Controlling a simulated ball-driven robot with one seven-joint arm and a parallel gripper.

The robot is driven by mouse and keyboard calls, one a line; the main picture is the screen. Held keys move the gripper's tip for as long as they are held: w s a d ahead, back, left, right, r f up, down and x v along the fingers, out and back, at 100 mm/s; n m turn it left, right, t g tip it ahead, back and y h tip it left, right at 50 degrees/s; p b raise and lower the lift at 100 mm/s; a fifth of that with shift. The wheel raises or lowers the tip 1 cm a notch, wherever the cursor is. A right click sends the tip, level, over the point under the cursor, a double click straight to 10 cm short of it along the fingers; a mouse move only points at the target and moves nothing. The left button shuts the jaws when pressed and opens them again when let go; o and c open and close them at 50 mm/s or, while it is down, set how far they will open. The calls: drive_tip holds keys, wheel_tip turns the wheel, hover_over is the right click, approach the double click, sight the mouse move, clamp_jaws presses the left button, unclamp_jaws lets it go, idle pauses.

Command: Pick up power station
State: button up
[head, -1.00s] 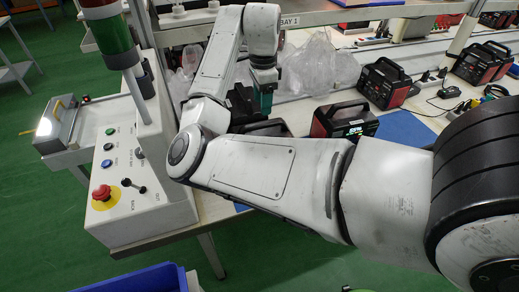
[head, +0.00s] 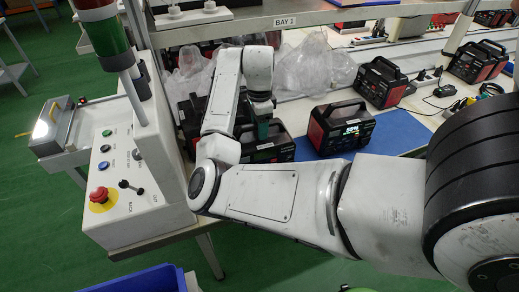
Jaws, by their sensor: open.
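Several black-and-red power stations with top handles stand on the bench in the head view. One power station (head: 268,152) is directly below and behind my gripper (head: 263,131), partly covered by my arm. My gripper points down and is open, with a teal finger at the level of this station's handle. I cannot tell whether the finger touches the handle. A further dark one (head: 188,122) is at the left, largely hidden by my arm.
More power stations (head: 381,84) stand farther back to the right. Clear plastic bags (head: 312,64) lie behind my gripper. A control box with a red button (head: 100,195) borders the bench on the left. A shelf edge (head: 300,20) runs above the back.

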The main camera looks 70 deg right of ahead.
drive_tip(key=shift+f, duration=0.25)
idle(0.5)
drive_tip(key=shift+c, duration=0.4)
clamp_jaws()
idle(0.9)
drive_tip(key=shift+r, duration=0.2)
